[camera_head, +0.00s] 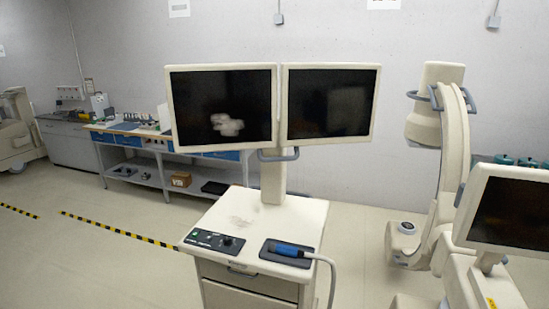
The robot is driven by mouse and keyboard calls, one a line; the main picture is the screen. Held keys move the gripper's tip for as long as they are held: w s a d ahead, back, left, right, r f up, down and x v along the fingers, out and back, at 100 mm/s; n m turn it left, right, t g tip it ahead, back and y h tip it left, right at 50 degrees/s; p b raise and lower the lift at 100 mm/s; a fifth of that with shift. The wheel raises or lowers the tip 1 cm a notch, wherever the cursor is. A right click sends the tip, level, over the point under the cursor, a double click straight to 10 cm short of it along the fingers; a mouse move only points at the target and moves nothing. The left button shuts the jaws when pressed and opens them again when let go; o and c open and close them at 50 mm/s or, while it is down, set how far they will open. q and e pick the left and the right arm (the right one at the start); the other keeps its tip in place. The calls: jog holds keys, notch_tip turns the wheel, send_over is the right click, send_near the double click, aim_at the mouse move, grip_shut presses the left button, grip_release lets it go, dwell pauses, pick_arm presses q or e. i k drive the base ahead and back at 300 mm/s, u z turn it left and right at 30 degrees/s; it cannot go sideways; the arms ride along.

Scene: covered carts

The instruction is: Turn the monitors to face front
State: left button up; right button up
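Two monitors with dark screens and cream frames stand side by side on one post above a cream cart (240,215). The left monitor (222,107) shows a pale blurred reflection on its screen. The right monitor (330,104) is beside it, and their inner edges nearly meet. Both screens show broadly toward me, each seeming slightly angled. A grey-blue handle (278,155) is on the post just below them. Neither of my grippers shows in the head view.
The cart top holds a control panel (213,240) and a blue-handled probe (292,250) with a cable. A C-arm machine (441,150) and another monitor (510,212) stand at the right. A workbench (135,140) is at the back left. The floor at left is clear.

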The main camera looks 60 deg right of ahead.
aim_at(230, 106)
jog(key=z, duration=0.45)
jog(key=i, duration=0.7)
jog(key=z, duration=0.7)
